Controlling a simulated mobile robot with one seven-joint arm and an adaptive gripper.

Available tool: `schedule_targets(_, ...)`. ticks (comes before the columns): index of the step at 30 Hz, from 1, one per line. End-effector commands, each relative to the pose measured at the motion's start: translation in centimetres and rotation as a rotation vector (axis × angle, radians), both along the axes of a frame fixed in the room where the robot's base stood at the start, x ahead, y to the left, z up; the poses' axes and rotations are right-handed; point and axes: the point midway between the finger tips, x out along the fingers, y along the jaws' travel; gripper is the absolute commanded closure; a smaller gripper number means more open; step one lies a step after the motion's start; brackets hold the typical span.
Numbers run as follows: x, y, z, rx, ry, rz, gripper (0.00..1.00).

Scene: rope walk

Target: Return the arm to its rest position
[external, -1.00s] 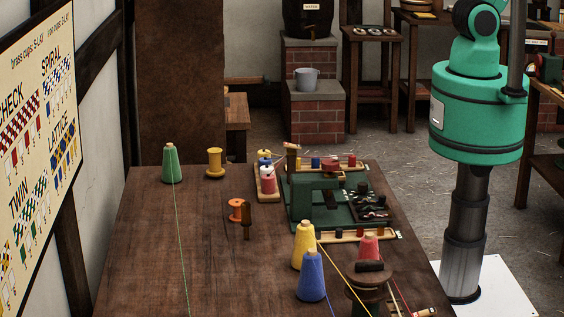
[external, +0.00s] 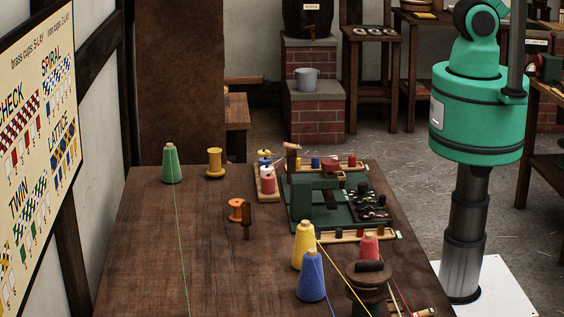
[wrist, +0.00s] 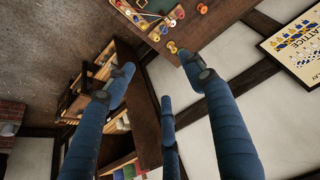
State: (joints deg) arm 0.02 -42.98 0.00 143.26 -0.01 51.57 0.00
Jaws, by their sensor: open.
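My gripper (wrist: 158,68) shows in the wrist view with its blue, padded fingers spread apart. It is open, with nothing between the fingers. It is up in the air, with the wooden worktable (wrist: 145,45) beyond it at the top of the picture. In the external view my teal arm (external: 475,115) stands on its dark column at the right, beside the table. The upper arm runs out of the top of that view, so my gripper is hidden there.
The worktable holds a green cone (external: 171,165), a yellow cone (external: 304,246), a blue cone (external: 312,277), spools and a green machine (external: 303,207). A pattern board (external: 38,130) is at the left. A brick plinth (external: 316,118) stands behind. Open floor lies between table and plinth.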

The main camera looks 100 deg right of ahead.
Motion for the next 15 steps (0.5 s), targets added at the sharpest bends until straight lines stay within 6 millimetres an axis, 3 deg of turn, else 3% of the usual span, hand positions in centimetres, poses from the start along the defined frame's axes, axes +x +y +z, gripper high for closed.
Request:
schedule_targets(8,0.0,0.0,-3.2,0.000,0.000,0.000,0.46)
schedule_targets(15,0.0,0.0,-7.6,0.000,0.000,0.000,0.46)
